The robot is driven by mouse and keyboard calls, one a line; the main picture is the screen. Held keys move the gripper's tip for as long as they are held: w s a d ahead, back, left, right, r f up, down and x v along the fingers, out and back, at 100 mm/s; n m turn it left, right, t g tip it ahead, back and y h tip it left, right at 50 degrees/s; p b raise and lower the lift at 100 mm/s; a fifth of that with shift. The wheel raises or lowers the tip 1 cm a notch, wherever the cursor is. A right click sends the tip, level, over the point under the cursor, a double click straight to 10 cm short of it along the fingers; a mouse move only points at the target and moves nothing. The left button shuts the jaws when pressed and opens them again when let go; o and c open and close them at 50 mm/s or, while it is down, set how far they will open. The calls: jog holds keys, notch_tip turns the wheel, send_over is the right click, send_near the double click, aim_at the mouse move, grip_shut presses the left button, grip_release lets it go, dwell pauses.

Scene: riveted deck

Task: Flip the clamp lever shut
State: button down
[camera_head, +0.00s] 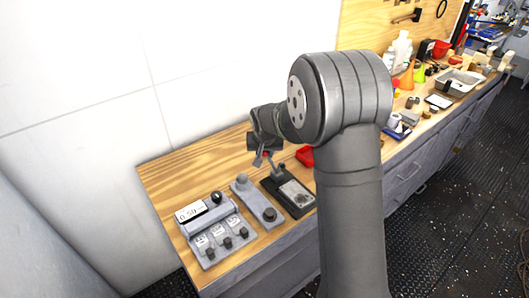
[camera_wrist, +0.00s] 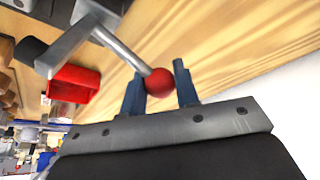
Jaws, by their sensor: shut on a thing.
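The clamp lever is a grey metal rod (camera_wrist: 123,50) ending in a red ball knob (camera_wrist: 158,85) in the wrist view. The rod rises from a grey metal bracket (camera_wrist: 72,45). My gripper (camera_wrist: 160,72) has its two blue fingers on either side of the knob and is shut on it. In the head view the clamp's dark base (camera_head: 297,209) with a light plate lies on the bench, and the lever stands up from it. My gripper (camera_head: 263,157) is above the clamp's far end there; the knob is mostly hidden by it.
A red bin (camera_head: 305,155) sits just behind the clamp. A grey plate with knobs (camera_head: 256,203) and a control box with a display (camera_head: 215,228) stand to its left on the wooden bench (camera_head: 165,180). Bottles, a tray and tools crowd the bench's right part.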

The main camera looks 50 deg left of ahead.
aim_at(282, 163)
jog(key=shift+r, duration=0.1)
jog(key=shift+d+r+y, duration=0.6)
jog(key=shift+r+y, duration=0.15)
jog(key=shift+y, duration=0.55)
jog(key=shift+d+r, duration=0.1)
jog(key=shift+r, duration=0.15)
jog(key=shift+d+r, duration=0.45)
jog(key=shift+d, duration=0.05)
jog(key=shift+d+r, duration=0.45)
jog(key=shift+d, duration=0.4)
jog(key=shift+d+r, duration=0.25)
jog(key=shift+d, duration=0.95)
jog(key=shift+d+f, duration=0.15)
jog(key=shift+d, duration=1.05)
